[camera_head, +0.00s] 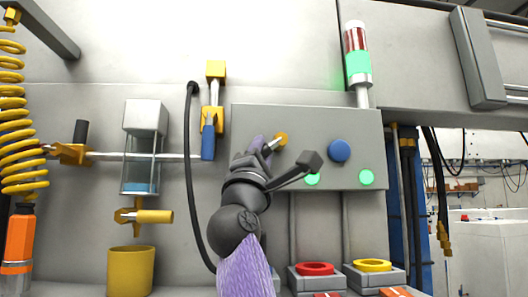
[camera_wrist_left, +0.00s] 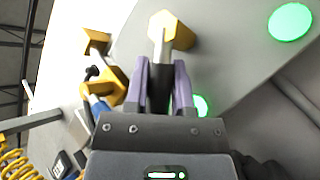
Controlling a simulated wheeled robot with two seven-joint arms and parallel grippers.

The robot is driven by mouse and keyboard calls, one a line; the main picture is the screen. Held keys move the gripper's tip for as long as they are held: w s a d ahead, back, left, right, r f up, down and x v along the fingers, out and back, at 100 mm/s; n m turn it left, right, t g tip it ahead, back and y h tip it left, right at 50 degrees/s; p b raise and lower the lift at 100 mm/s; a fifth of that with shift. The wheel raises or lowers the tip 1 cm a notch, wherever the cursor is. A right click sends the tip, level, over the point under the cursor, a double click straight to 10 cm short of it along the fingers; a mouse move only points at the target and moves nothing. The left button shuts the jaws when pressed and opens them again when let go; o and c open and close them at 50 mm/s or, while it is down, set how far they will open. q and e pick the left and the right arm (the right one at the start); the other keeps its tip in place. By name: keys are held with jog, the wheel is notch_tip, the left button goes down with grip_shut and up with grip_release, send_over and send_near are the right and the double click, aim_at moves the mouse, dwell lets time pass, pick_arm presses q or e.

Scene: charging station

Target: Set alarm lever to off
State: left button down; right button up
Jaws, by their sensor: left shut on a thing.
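The alarm lever has a yellow hub (camera_head: 281,140) on the grey control box (camera_head: 330,122), and its short silver handle points down and to the left in the head view. In the left wrist view the yellow hub of the lever (camera_wrist_left: 172,30) is straight ahead, with the handle running between the fingers. My left gripper (camera_head: 264,147) is shut on the lever's handle. Its two purple-grey fingers (camera_wrist_left: 166,78) lie on either side of the handle, which is partly hidden between them. My right gripper is in neither view.
A blue button (camera_head: 339,151) and two lit green lamps (camera_head: 367,177) are right of the lever. A signal tower (camera_head: 357,58) glows green above the box. A black hose (camera_head: 188,170) hangs left of my arm. Red (camera_head: 315,268) and yellow (camera_head: 372,265) rings sit below.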

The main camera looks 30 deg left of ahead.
pick_arm(q)
jog(key=shift+w+f, duration=0.15)
jog(key=shift+f, duration=0.1)
jog(key=shift+c, duration=2.3)
grip_release()
jog(key=shift+r, duration=0.15)
jog(key=b+v, duration=0.6)
jog(key=v, duration=0.4)
jog(key=shift+r, duration=0.1)
